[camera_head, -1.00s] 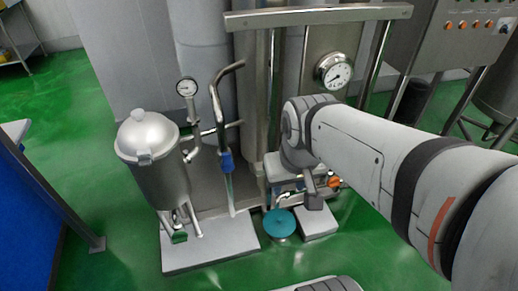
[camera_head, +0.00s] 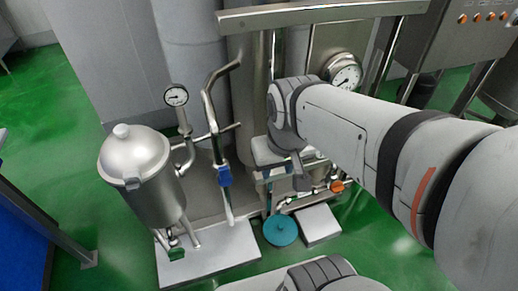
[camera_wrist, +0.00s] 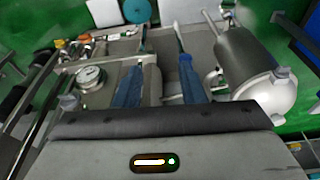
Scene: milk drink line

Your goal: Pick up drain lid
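The drain lid (camera_head: 280,229) is a round teal disc lying flat on the green floor, low in the middle of the head view. It also shows at the top edge of the wrist view (camera_wrist: 138,11), partly cut off. My gripper (camera_head: 284,186) hangs from the arm above and behind the lid in the picture, apart from it, and is partly hidden by my wrist. In the wrist view my gripper (camera_wrist: 160,82) shows two blue fingers with a gap between them. It looks open and empty.
A steel tank (camera_head: 137,165) stands left on a grey base (camera_head: 210,257). A bent pipe with a blue joint (camera_head: 224,177) and a pressure gauge (camera_head: 343,73) are near my arm. A white block (camera_head: 318,225) lies right of the lid, with an orange-knobbed valve (camera_head: 337,186) behind.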

